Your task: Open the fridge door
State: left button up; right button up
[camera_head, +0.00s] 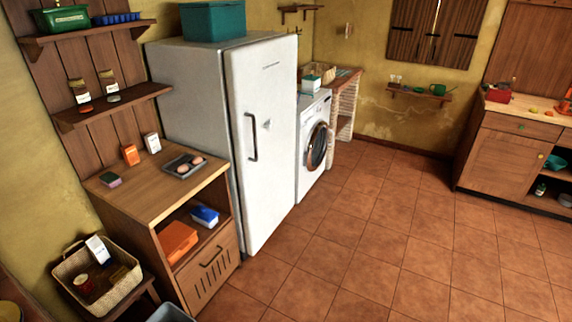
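The white fridge (190,88) stands left of the middle in the head view, against the yellow wall. Its door (275,110) faces right and looks shut, flush with the body. A dark vertical handle (251,137) sits on the door's near side, at about mid-height. A small grey mark is on the door to the right of the handle. Neither of my grippers shows in this view.
A teal bin (213,21) sits on top. The tiled floor (380,230) is clear.

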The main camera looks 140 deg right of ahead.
aim_at(261, 76)
jog(key=z, duration=4.3)
jog(key=i+z, duration=0.15)
jog(key=i, duration=0.05)
